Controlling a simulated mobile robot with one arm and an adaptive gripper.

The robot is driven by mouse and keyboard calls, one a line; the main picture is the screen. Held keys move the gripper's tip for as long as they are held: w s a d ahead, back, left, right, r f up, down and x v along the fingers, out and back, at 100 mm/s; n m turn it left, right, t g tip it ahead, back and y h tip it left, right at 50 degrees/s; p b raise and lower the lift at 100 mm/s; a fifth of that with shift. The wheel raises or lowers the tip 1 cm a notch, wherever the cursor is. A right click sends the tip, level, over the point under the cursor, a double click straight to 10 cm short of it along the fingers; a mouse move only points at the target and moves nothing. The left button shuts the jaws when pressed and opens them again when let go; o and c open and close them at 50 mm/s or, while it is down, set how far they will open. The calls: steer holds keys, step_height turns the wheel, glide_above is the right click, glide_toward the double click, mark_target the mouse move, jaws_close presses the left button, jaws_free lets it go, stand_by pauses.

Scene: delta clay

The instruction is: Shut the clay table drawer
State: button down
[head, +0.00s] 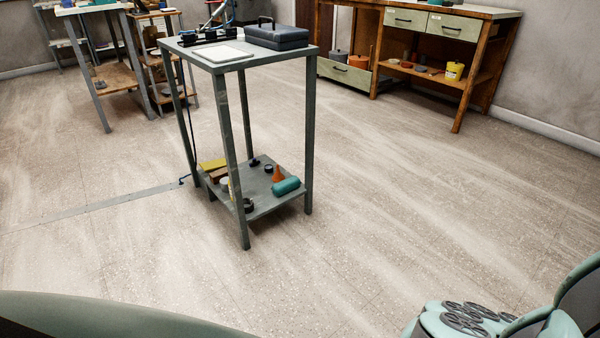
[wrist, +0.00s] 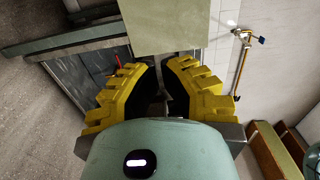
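In the head view a wooden bench (head: 484,85) stands at the back right, with clay-coloured pots near it. Two pale green drawer fronts (head: 405,20) (head: 453,27) sit under its top. A lower pale green drawer (head: 343,74) with a dark handle is at its left; how far it stands out is hard to tell. In the wrist view my gripper (wrist: 160,64) has yellow ridged fingers with dark inner pads. Their tips come close together, and no held object can be made out. A pale green panel (wrist: 166,25) lies beyond the tips; I cannot tell which piece it belongs to.
A grey metal table (head: 213,64) with a dark case (head: 276,34) on top and a loaded lower shelf stands mid-floor. Another table (head: 98,62) is at the back left. The floor at right and in front is clear. A pale wall (wrist: 280,70) fills the wrist view's right.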

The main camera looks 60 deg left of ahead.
steer(key=d+b, duration=0.1)
steer(key=d, duration=0.6)
steer(key=shift+w+d, duration=0.25)
steer(key=shift+d, duration=0.05)
